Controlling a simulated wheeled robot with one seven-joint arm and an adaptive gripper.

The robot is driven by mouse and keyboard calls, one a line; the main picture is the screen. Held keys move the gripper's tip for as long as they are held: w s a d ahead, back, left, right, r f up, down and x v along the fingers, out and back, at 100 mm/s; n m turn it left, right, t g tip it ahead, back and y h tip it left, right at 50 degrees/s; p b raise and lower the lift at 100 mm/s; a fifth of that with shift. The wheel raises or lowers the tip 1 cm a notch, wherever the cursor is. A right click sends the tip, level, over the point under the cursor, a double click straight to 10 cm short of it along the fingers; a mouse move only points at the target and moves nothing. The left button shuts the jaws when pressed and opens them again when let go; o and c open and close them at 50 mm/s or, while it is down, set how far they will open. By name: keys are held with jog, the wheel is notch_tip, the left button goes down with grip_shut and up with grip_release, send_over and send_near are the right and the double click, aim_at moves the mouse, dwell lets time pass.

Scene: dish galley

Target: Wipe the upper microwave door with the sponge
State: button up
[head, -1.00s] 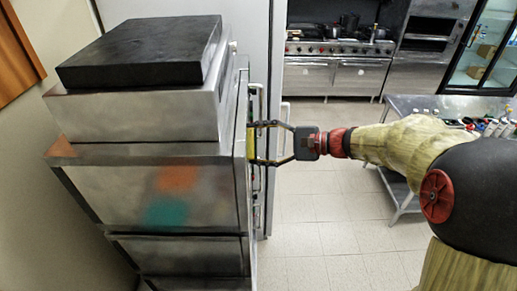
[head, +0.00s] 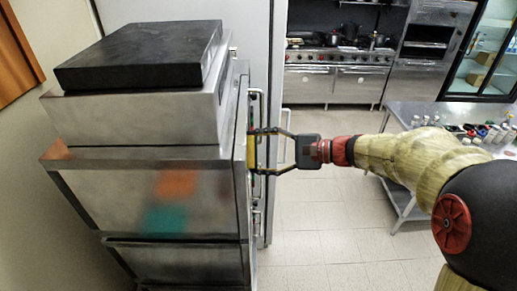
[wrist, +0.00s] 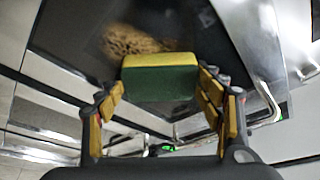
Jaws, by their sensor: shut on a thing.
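My gripper (head: 262,152) is shut on a yellow and green sponge (wrist: 160,78), which shows as a thin yellow strip (head: 251,152) in the head view. The sponge is at the front of the upper microwave, seen edge-on there. In the wrist view, the dark upper microwave door (wrist: 75,28) lies behind the sponge. A brown smear (wrist: 133,41) on the door shows just above the sponge and is partly hidden by it. The sponge looks close against the door, but I cannot tell whether it touches.
A vertical handle (head: 257,108) stands out from the front beside my gripper. A steel unit with a black slab (head: 140,55) sits on top. A steel table with bottles (head: 415,112) is at the right. Open tiled floor (head: 320,235) lies between.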

jog(key=shift+s+b, duration=0.85)
jog(key=shift+s, duration=2.9)
jog(key=w, duration=1)
jog(key=shift+w+r+b, duration=0.2)
jog(key=shift+w+b, duration=0.15)
jog(key=shift+b, duration=0.05)
jog(key=shift+s, duration=0.1)
jog(key=s+b, duration=0.3)
jog(key=s, duration=0.8)
jog(key=shift+a, duration=0.2)
jog(key=shift+d, duration=0.15)
jog(key=shift+s+d, duration=0.15)
jog(key=shift+d, duration=2.65)
jog(key=shift+d, duration=0.1)
